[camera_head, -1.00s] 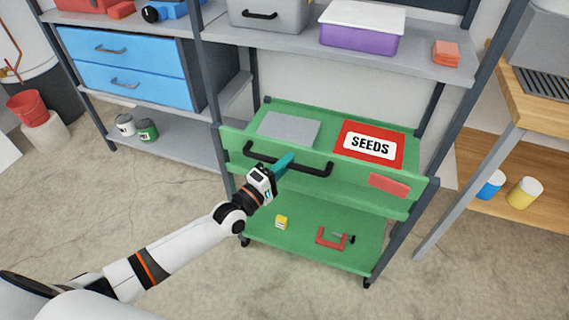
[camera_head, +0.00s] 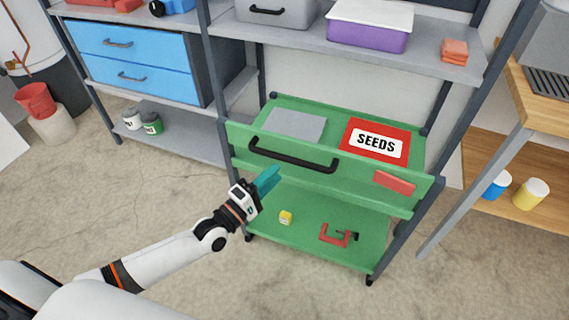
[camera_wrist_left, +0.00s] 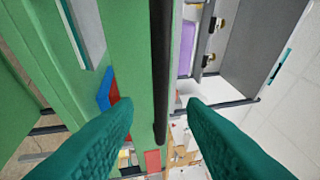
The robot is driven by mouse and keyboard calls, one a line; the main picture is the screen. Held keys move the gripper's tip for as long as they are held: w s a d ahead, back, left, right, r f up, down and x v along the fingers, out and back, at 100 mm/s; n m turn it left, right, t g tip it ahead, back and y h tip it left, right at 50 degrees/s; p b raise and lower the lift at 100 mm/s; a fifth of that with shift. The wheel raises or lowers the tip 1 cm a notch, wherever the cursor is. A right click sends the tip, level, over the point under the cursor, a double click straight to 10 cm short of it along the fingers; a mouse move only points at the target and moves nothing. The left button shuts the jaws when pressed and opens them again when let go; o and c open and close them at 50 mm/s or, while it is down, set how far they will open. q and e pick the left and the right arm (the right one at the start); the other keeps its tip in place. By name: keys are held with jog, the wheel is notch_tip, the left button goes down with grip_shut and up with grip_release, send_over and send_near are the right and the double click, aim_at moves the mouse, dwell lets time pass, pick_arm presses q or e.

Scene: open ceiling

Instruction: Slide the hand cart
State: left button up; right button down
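The green hand cart (camera_head: 270,200) stands under the grey shelving, with two decks and small castors. Its black bar handle (camera_head: 293,155) runs along the front of the upper deck. My left gripper (camera_head: 267,181) is in front of the cart, just below and left of the handle, apart from it in the head view. In the left wrist view its two teal fingers (camera_wrist_left: 160,115) are spread with nothing between the tips. The handle (camera_wrist_left: 161,70) runs ahead of the gap between them. My right gripper is not in view.
A red SEEDS packet (camera_head: 372,140) and a grey slab (camera_head: 295,125) lie on the upper deck. A yellow item (camera_head: 286,217) and a red clamp (camera_head: 334,236) lie on the lower deck. A wooden workbench (camera_head: 545,100) stands right. The floor in front is clear.

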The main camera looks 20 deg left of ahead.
pick_arm(q)
jog(key=shift+v, duration=2.5)
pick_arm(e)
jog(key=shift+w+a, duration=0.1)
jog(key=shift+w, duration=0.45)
